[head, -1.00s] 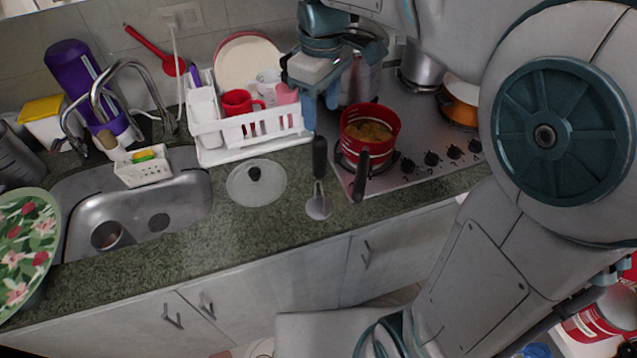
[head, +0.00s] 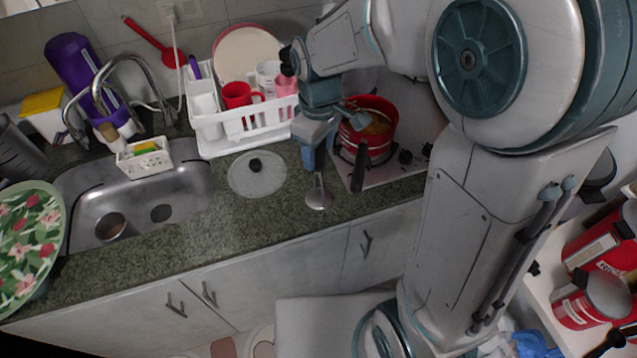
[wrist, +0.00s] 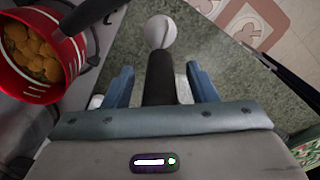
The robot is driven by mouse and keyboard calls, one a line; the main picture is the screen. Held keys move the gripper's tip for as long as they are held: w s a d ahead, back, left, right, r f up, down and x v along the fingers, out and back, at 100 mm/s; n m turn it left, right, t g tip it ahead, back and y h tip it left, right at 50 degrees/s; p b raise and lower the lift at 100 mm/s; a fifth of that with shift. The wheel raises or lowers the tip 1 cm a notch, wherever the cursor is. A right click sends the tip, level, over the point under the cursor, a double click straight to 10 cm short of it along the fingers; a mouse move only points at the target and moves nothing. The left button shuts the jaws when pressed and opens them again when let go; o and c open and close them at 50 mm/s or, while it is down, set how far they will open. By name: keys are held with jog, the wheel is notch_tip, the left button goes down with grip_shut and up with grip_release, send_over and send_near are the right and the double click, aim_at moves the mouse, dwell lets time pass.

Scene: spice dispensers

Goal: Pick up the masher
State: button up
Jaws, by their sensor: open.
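In the wrist view, my gripper (wrist: 159,76) has a finger on each side of the handle, with a visible gap on both sides.
A red pot (head: 382,126) of food stands on the stove just right of my gripper, its black handle (head: 359,168) jutting forward. A white dish rack (head: 236,130) stands behind left. A glass lid (head: 257,180) lies left of the masher. The front counter edge is close.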

jog(key=shift+c, duration=0.3)
jog(key=c, duration=1)
